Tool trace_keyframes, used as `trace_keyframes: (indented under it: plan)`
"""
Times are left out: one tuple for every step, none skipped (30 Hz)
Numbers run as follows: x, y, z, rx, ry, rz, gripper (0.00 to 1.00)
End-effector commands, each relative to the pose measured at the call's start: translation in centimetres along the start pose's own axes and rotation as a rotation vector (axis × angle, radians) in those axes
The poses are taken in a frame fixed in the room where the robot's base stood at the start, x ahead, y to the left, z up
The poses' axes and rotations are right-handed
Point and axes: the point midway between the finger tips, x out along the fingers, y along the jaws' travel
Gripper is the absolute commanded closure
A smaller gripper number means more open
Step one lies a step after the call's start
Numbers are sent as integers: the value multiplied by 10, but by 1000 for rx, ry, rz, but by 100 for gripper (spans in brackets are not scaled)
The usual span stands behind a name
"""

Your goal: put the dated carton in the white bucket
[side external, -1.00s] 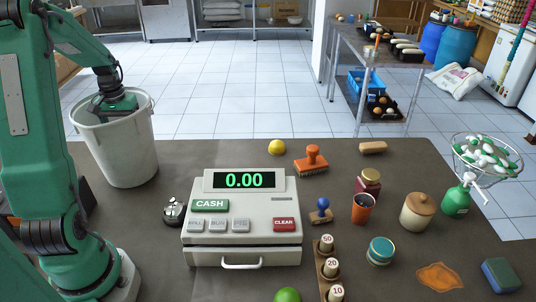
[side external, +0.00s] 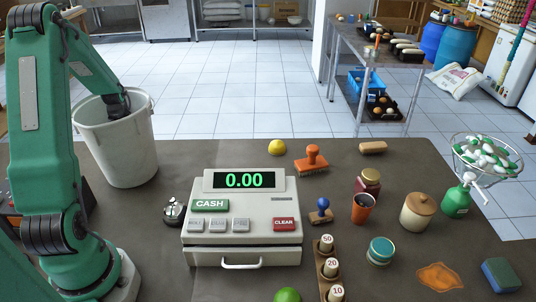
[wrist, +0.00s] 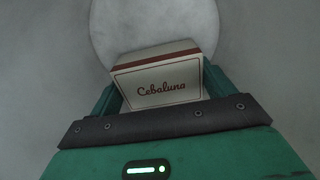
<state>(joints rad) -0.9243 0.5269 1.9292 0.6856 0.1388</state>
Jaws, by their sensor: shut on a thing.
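In the wrist view my gripper (wrist: 158,98) is shut on a white carton (wrist: 160,83) with a dark red band and the word "Cebaluna". The carton is inside the bucket, with the pale round bucket floor (wrist: 155,22) beyond it. No date shows on the carton's visible face. I cannot tell whether the carton touches the floor.
A cash register (side external: 242,220) stands mid-counter, with a bell (side external: 173,211) to its left. Stamps, jars, a red cup (side external: 362,208) and a green pump bottle (side external: 457,198) stand to the right. The bucket's walls closely surround my gripper.

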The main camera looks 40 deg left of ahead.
Motion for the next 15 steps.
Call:
trace_keyframes:
  plan:
    - [3,0,0,0,-1,0,44]
    - [4,0,0,0,-1,0,44]
    - [5,0,0,0,-1,0,44]
    - [5,0,0,0,0,0,44]
    - [5,0,0,0,0,0,44]
    - [5,0,0,0,0,0,44]
    - [5,0,0,0,0,0,44]
    - [5,0,0,0,0,0,44]
    - [5,0,0,0,0,0,44]
    - [5,0,0,0,0,0,44]
    - [5,0,0,0,0,0,44]
    - [6,0,0,0,0,0,44]
    - [6,0,0,0,0,0,44]
    - [7,0,0,0,0,0,44]
    - [8,0,0,0,0,0,44]
